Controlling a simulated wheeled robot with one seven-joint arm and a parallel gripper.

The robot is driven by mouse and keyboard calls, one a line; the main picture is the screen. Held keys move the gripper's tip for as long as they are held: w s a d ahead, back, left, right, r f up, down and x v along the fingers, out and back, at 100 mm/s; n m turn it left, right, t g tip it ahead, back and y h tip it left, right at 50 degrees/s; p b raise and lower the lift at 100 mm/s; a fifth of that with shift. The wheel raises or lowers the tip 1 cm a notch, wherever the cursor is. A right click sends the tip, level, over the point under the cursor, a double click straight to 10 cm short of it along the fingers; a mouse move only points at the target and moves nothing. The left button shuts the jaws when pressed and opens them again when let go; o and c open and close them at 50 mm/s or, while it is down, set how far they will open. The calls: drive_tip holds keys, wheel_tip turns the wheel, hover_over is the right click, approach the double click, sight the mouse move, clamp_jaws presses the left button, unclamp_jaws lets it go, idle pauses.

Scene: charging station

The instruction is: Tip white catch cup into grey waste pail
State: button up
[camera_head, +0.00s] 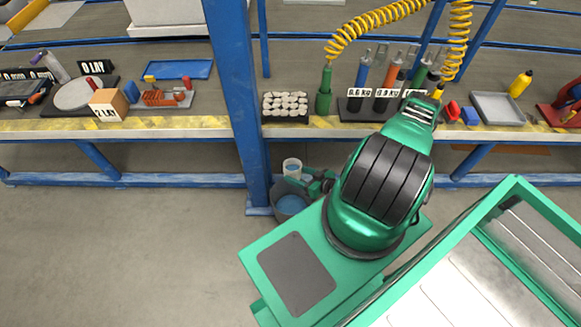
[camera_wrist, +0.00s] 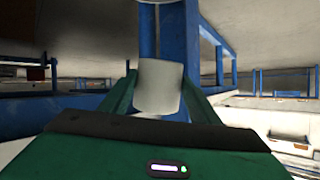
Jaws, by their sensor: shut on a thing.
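The white catch cup (camera_head: 292,168) is in my gripper (camera_head: 303,182), low beside the blue post in the head view. Its open top shows a bluish content. In the wrist view the cup (camera_wrist: 160,86) stands between the two green fingers of my gripper (camera_wrist: 158,92), shut on its sides, and looks about upright with a slight lean. The grey waste pail (camera_head: 289,203) stands on the floor at the foot of the post, with bluish liquid inside. The cup is at the pail's far side in the head view; its height above the rim is hard to tell. My arm hides part of the pail's right side.
The blue post (camera_head: 236,90) rises right beside the cup and pail. The workbench edge (camera_head: 160,128) with yellow striping runs behind, bearing a tray of white pieces (camera_head: 285,105) and several bottles. Open floor (camera_head: 120,240) lies to the left.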

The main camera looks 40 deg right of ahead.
sight(298, 167)
drive_tip(key=shift+a+f, duration=0.15)
drive_tip(key=shift+f, duration=0.2)
drive_tip(key=shift+w+d+g, duration=0.2)
drive_tip(key=shift+w+g, duration=0.05)
drive_tip(key=shift+g, duration=0.05)
drive_tip(key=m+g, duration=0.1)
drive_tip(key=w+m+g+y, duration=0.1)
drive_tip(key=d+g+y, duration=0.1)
drive_tip(key=shift+w+d+f+m+g, duration=0.1)
drive_tip(key=shift+w+f+m+g, duration=0.15)
drive_tip(key=shift+m+g, duration=0.15)
drive_tip(key=shift+w+d+f+m+g+y, duration=0.1)
drive_tip(key=shift+w+d+m+g+y, duration=0.1)
drive_tip(key=shift+w+m+g+y, duration=0.3)
drive_tip(key=shift+w+d+m+g+y, duration=0.1)
drive_tip(key=shift+d+m+g+y, duration=0.15)
drive_tip(key=shift+g, duration=0.45)
drive_tip(key=shift+w+f+m+g+y, duration=0.2)
drive_tip(key=shift+m+g+y, duration=0.35)
drive_tip(key=shift+g, duration=0.35)
drive_tip(key=shift+d+r, duration=0.1)
